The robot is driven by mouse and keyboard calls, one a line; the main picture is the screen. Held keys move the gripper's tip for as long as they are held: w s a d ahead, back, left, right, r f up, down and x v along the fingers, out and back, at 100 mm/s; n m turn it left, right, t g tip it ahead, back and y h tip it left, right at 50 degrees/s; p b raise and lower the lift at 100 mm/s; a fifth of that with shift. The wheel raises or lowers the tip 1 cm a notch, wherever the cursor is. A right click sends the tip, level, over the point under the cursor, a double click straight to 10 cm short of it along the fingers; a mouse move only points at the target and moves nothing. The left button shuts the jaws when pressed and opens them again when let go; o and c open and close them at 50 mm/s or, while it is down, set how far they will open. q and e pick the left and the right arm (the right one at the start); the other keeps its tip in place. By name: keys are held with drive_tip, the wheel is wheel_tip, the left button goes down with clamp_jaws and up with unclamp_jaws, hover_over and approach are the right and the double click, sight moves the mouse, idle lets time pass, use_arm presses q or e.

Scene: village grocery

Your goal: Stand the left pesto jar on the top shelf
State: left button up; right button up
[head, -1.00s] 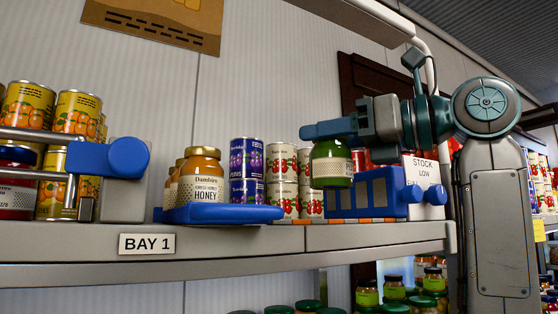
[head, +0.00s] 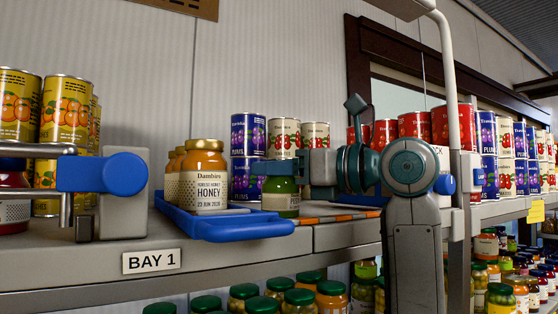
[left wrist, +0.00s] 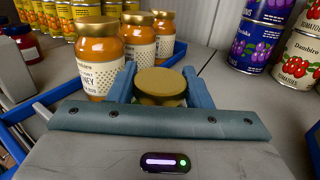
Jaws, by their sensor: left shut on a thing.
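My left gripper (head: 281,172) is shut on a green pesto jar (head: 281,199) with a pale label, its upper part hidden by the blue finger in the head view. In the left wrist view the jar's gold lid (left wrist: 160,84) sits between the two blue fingers. The jar is upright, low over the top shelf (head: 345,236), just right of the blue honey tray (head: 240,228). I cannot tell whether its base touches the shelf. My right gripper is not in view.
Honey jars (head: 205,172) stand in the tray close to the held jar. Plum tins (head: 247,135) and tomato tins (head: 284,135) stand behind. A grey block with a blue knob (head: 102,172) is at left. More jars (head: 300,298) fill the shelf below.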

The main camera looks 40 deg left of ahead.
use_arm(q)
drive_tip(key=shift+d, duration=0.3)
drive_tip(key=shift+f, duration=0.2)
drive_tip(key=o, duration=1.2)
drive_tip(key=shift+a, duration=0.2)
drive_tip(key=shift+d, duration=0.1)
drive_tip(key=shift+r, duration=0.2)
drive_tip(key=shift+d+f+b, duration=0.1)
drive_tip(key=shift+d+b, duration=0.15)
drive_tip(key=shift+b, duration=0.05)
drive_tip(key=b+v, duration=0.6)
drive_tip(key=v, duration=0.5)
drive_tip(key=shift+d, duration=0.15)
